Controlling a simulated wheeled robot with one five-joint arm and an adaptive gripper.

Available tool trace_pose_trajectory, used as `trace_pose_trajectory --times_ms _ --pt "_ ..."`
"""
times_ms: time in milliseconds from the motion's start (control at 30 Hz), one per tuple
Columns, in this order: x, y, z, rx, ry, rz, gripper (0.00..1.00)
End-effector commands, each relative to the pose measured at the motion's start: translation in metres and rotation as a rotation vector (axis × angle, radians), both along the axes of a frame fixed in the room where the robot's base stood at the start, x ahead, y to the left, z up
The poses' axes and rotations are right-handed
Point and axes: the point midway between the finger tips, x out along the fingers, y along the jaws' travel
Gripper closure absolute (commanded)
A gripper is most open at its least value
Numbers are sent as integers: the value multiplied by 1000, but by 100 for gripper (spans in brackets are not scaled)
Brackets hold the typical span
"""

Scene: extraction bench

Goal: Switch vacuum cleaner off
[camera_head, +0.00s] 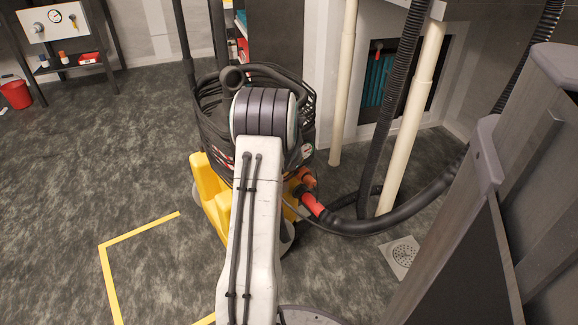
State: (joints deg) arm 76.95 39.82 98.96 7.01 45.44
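The vacuum cleaner stands upright on the floor in the middle of the view, with a dark ribbed upper body (213,122) and a yellow base (212,190). My own pale arm with its dark banded joint covers much of its front. An orange fitting (305,178) and a red hose connector (313,204) show at its lower right, with a small dial (307,150) above them. A black hose (375,222) runs right from the connector. I cannot make out a power switch. My gripper is not in view; the end of my arm is hidden behind its joint.
Pale pipes (410,120) and a black corrugated hose (395,100) stand right of the cleaner. A floor drain (402,256) lies below them. Grey metal parts fill the right edge. A red bucket (16,92) and gauge panel (52,22) are far left. The left floor is clear, with yellow tape (108,275).

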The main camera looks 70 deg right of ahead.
Motion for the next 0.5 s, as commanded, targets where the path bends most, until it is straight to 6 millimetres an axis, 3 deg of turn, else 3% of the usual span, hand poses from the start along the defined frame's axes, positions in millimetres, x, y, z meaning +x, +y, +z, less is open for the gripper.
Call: trace_pose_trajectory --times_ms 33,500 --pt "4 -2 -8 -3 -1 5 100" --pt "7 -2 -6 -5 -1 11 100"
